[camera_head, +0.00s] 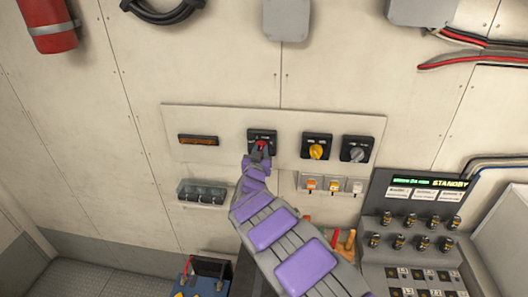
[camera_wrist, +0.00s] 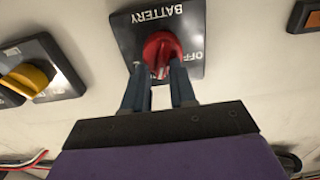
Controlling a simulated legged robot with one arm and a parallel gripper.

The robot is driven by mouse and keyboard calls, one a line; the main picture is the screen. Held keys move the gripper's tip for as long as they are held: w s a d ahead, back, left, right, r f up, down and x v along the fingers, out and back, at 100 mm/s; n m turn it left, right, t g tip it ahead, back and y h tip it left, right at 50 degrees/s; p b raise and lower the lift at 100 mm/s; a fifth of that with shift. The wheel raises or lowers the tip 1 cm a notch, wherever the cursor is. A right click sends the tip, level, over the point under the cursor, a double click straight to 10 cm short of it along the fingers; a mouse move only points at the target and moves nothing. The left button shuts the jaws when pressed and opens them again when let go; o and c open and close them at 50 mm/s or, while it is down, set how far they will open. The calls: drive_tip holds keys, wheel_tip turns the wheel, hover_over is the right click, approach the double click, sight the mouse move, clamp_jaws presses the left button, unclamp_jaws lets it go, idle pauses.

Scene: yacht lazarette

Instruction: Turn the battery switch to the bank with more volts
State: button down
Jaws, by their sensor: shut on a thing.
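The battery switch is a black square plate (camera_wrist: 191,20) with a red knob (camera_wrist: 160,48). In the wrist view it appears upside down, with "BATTERY" and part of "OFF" legible. In the head view the red knob (camera_head: 262,144) is small, at the left-centre of the wall panel. My gripper (camera_wrist: 167,76) is shut on the red knob, one finger on each side. In the head view my gripper (camera_head: 259,154) reaches up to the switch and hides its lower part. A small amber display (camera_head: 198,140) is left of the switch; its reading is too small to tell.
A yellow knob (camera_head: 316,152) and a grey knob (camera_head: 356,154) are close on the right. Small covered switches (camera_head: 333,185) sit below them. A clear-covered box (camera_head: 201,192) is at lower left. A console (camera_head: 425,190) showing "STANDBY" stands at right.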

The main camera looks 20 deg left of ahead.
drive_tip(key=shift+w+r, duration=0.1)
drive_tip(key=shift+r, duration=0.3)
idle(0.3)
